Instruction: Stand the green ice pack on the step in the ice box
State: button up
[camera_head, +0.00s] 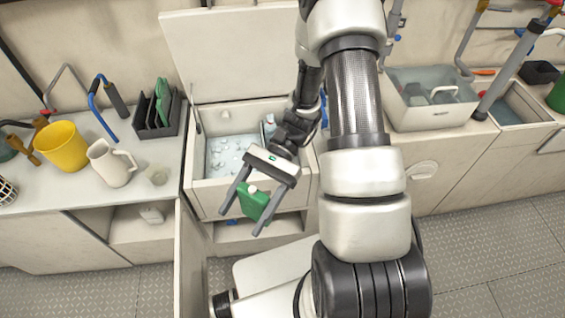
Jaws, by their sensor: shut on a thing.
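My gripper (246,213) hangs in front of the ice box, its fingers pointing down and toward the camera. A green ice pack (252,203) with a small pale cap shows between its two fingers and is held there, slightly tilted. The ice box (201,188) is open behind and above the gripper, with pale ice (228,150) in its left part. Its lid (225,50) stands raised. My gripper and wrist hide the box's right part, so I cannot make out the step clearly. A bluish-white item (269,125) stands inside near the back.
A dark rack (158,125) with green slabs, a white pitcher (110,165) and a yellow bucket (62,147) stand on the left counter. An open cabinet door (188,260) juts out below the box. A grey bin (435,112) sits to the right.

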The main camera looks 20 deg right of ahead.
jog(key=s+d+f+n+g+h+b, duration=0.2)
jog(key=s+d+f+n+g+h, duration=0.15)
jog(key=s+n+h, duration=0.2)
jog(key=w+d+f+n+t+h+b, duration=0.25)
jog(key=d+n+h+b, duration=0.25)
jog(key=d+n+h, duration=0.9)
jog(key=w+a+r+n+t+h+b, duration=0.1)
jog(key=w+n+t+h+b, duration=0.15)
jog(key=w+n+t, duration=0.75)
jog(key=w+a+r+n+t+h+b, duration=0.1)
jog(key=w+n+t+h+b, duration=0.2)
jog(key=w, duration=1.3)
jog(key=w+d+f+m+g, duration=0.4)
jog(key=d+f+m+g, duration=0.1)
jog(key=f, duration=0.1)
jog(key=shift+m+g+y, duration=0.4)
jog(key=shift+m+g, duration=0.2)
jog(key=shift+m, duration=0.15)
jog(key=shift+w+d+f+b, duration=0.15)
jog(key=shift+w+f+b, duration=0.35)
jog(key=shift+f, duration=2.7)
jog(key=shift+w+d+f+b, duration=0.25)
jog(key=shift+f+b, duration=0.35)
jog(key=shift+f, duration=2.65)
jog(key=shift+w+d+f+b, duration=0.1)
jog(key=shift+w+f+b, duration=0.4)
jog(key=shift+f, duration=2.7)
jog(key=shift+f, duration=0.1)
